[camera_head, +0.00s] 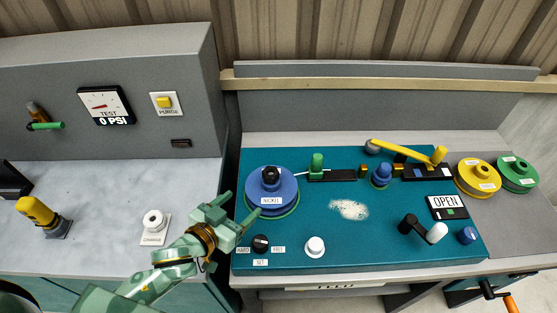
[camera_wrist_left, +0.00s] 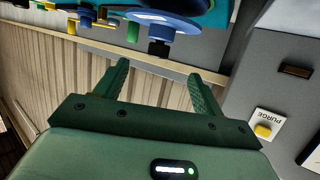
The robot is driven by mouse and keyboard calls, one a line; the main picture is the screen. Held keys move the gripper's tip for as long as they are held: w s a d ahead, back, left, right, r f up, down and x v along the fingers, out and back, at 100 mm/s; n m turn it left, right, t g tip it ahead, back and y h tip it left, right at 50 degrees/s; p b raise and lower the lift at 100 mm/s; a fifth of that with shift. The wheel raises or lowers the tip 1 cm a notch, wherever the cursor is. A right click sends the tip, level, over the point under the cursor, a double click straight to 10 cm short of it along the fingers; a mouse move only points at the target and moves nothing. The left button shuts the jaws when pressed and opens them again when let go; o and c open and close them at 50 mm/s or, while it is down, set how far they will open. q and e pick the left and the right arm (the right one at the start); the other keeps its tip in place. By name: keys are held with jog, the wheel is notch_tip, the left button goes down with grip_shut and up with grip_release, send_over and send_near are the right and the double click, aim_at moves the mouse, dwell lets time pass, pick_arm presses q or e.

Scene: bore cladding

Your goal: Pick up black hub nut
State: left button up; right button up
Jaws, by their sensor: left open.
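The black hub nut (camera_head: 270,174) sits on top of the blue hub of the round blue disc labelled NICKEL (camera_head: 287,191), on the teal panel. In the left wrist view, the nut (camera_wrist_left: 160,48) shows just beyond the gap between my fingers, with the blue disc (camera_wrist_left: 172,20) behind it. My left gripper (camera_head: 242,204) is open and empty, at the left front of the disc in the head view and apart from the nut. My right gripper is not in view.
The teal panel also bears a green-knobbed slider (camera_head: 317,163), a blue knob (camera_head: 381,174), a yellow lever (camera_head: 405,152) and a black-and-white crank (camera_head: 422,229). Yellow (camera_head: 477,176) and green (camera_head: 517,174) discs stand at right. A grey gauge cabinet (camera_head: 110,95) rises at left.

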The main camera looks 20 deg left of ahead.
aim_at(266, 182)
pick_arm(q)
jog(key=x, duration=0.3)
jog(key=b+x, duration=0.1)
jog(key=x, duration=0.2)
jog(key=shift+w+d+r, duration=0.1)
jog(key=shift+w+d, duration=0.1)
jog(key=shift+w, duration=0.1)
jog(key=x, duration=0.3)
jog(key=shift+w+d+b, duration=0.1)
jog(key=shift+w+b, duration=0.15)
jog(key=shift+b, duration=0.05)
jog(key=shift+w+d, duration=0.15)
jog(key=shift+w, duration=0.35)
jog(key=b+x, duration=0.1)
jog(key=x, duration=0.4)
jog(key=shift+w+r, duration=0.1)
jog(key=shift+w, duration=0.05)
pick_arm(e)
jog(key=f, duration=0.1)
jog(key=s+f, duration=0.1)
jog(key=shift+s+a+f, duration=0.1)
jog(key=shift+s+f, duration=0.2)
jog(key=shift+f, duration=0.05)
pick_arm(q)
jog(key=c, duration=1.1)
